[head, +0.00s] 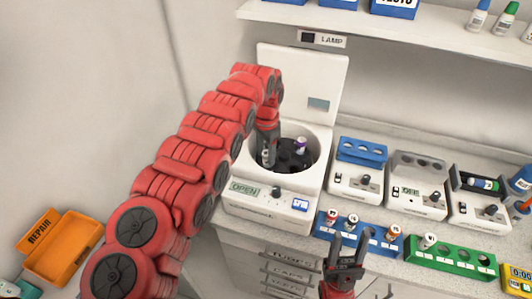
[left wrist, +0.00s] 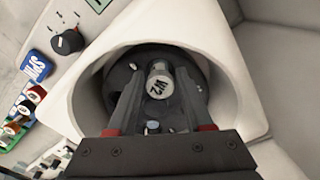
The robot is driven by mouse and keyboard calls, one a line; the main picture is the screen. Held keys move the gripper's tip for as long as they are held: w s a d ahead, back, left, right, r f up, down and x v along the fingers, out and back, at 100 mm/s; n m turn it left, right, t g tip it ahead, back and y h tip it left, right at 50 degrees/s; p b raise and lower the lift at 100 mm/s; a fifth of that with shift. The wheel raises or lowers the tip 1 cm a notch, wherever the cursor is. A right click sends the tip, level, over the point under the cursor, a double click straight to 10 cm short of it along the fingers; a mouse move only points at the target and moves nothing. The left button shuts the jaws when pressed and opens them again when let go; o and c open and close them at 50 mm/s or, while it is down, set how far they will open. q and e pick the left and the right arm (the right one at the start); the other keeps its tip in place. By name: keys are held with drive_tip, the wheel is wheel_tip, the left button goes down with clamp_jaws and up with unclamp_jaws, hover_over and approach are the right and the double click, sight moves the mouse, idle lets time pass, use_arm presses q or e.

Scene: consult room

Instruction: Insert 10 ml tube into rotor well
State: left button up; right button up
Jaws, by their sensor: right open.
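The centrifuge (head: 255,205) has its lid up and its bowl open, with the dark rotor (head: 288,157) inside. My left gripper (head: 267,155) reaches down into the left part of the bowl. In the left wrist view its fingers (left wrist: 160,92) close on both sides of a pale-capped tube (left wrist: 159,78) marked "W2". The rotor (left wrist: 197,90) lies below it; the tube's lower end and the well under it are hidden. A purple-capped tube (head: 300,144) stands in the rotor. My right gripper (head: 345,250) is open and empty in front of the blue rack (head: 375,247).
The blue rack holds several capped tubes. A green rack (head: 455,259) with a white-capped tube stands to its right. Small devices (head: 355,181) line the counter right of the centrifuge. The raised lid (head: 318,85) stands behind the bowl. An orange bin (head: 62,245) is at lower left.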

use_arm(q)
drive_tip(key=shift+o, duration=1.2)
drive_tip(key=shift+r+b, duration=0.3)
drive_tip(key=shift+r, duration=0.1)
wheel_tip(320, 180, up, 4)
drive_tip(key=shift+d+b, duration=0.15)
drive_tip(key=shift+b, duration=0.9)
wheel_tip(320, 180, up, 2)
drive_tip(key=shift+r+p, duration=0.1)
drive_tip(key=shift+p, duration=0.25)
wheel_tip(320, 180, up, 10)
drive_tip(key=p, duration=0.9)
drive_tip(key=shift+r, duration=0.25)
drive_tip(key=shift+f, duration=0.1)
